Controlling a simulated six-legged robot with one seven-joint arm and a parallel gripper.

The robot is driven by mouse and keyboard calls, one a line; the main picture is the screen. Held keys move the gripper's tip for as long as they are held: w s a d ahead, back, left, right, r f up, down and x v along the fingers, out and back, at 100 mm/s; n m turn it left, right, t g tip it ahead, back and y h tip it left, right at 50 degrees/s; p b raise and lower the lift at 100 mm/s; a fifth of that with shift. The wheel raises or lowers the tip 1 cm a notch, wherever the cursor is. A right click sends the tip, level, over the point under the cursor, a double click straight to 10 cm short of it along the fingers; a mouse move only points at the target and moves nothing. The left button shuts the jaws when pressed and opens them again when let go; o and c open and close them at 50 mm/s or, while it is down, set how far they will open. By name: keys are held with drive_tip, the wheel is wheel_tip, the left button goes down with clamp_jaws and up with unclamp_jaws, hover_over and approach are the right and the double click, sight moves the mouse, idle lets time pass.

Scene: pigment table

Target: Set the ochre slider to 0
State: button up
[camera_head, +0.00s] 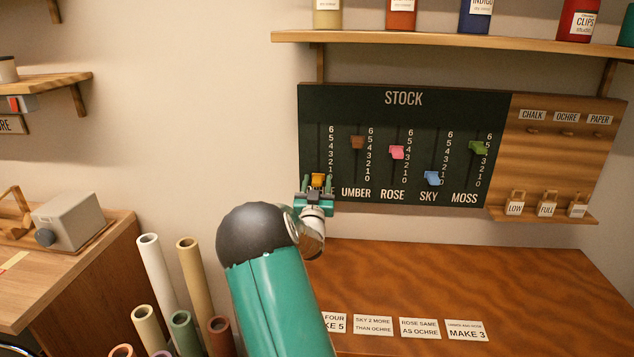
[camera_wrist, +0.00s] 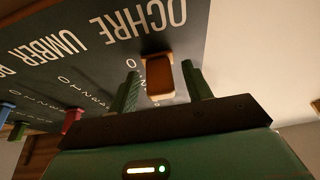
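The stock board (camera_head: 430,110) hangs on the wall with a row of sliders. The ochre slider (camera_head: 318,179) is the leftmost, low on its track. In the wrist view, which is upside down, the ochre slider (camera_wrist: 160,78) sits close to the 0 (camera_wrist: 130,65) of its scale, below the OCHRE label. My gripper (camera_head: 316,188) is at the slider. In the wrist view my gripper (camera_wrist: 163,85) is open, with one finger on each side of the knob and a gap on both sides. The lower ochre numbers and label are hidden in the head view.
To the right are the umber (camera_head: 357,142), rose (camera_head: 397,152), sky (camera_head: 432,178) and moss (camera_head: 478,147) sliders. A shelf (camera_head: 450,41) runs above the board. A wooden table (camera_head: 450,280) lies below. Rolled tubes (camera_head: 188,260) stand at the lower left.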

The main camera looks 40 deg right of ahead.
drive_tip(key=shift+r, duration=0.1)
drive_tip(key=shift+s+a, duration=0.15)
drive_tip(key=shift+a, duration=0.05)
drive_tip(key=v, duration=1.3)
drive_tip(key=shift+f, duration=0.25)
drive_tip(key=shift+a, duration=0.1)
